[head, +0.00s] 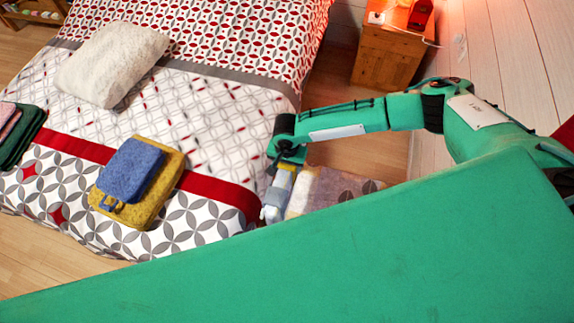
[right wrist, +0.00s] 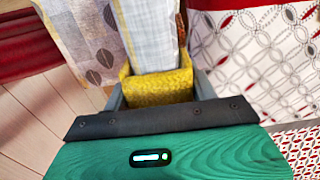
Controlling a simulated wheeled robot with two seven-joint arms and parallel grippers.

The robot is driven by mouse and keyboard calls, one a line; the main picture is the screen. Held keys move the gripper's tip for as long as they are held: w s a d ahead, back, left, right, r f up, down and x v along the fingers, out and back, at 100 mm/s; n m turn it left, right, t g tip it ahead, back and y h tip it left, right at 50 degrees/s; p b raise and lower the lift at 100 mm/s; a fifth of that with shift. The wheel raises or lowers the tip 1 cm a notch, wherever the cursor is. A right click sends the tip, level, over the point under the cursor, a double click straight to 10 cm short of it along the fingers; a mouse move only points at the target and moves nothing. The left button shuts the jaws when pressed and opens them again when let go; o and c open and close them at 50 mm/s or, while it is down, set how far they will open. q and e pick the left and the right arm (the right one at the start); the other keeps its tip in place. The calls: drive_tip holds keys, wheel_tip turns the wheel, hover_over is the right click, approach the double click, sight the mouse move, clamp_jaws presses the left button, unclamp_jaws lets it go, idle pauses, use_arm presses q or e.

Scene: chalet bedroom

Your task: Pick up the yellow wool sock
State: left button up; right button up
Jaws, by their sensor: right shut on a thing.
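My right gripper (head: 279,188) is low beside the right edge of the bed. In the right wrist view its grey jaws (right wrist: 161,80) are shut on a yellow knitted piece (right wrist: 160,88), which looks like the yellow wool sock. It sits between the two fingers, and its full shape is hidden. In the head view the sock is hard to make out at the gripper. My left gripper is not in view.
The bed (head: 215,150) fills the left, with a white pillow (head: 112,62), a blue folded towel (head: 131,170) on a yellow one (head: 165,185), and dark green folded cloth (head: 25,135). A leaf-patterned cloth (head: 335,187) lies right of the gripper. A wooden nightstand (head: 388,58) stands behind.

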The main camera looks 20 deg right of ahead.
drive_tip(key=shift+r, duration=0.1)
wheel_tip(320, 180, up, 20)
drive_tip(key=b, duration=0.4)
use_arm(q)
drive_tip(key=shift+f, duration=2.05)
use_arm(e)
drive_tip(key=s+d+r+n, duration=0.3)
drive_tip(key=s+d+n, duration=0.1)
drive_tip(key=d+n, duration=0.2)
drive_tip(key=shift+s+d+r+n, duration=0.3)
drive_tip(key=shift+d+n, duration=0.1)
drive_tip(key=shift+d, duration=0.05)
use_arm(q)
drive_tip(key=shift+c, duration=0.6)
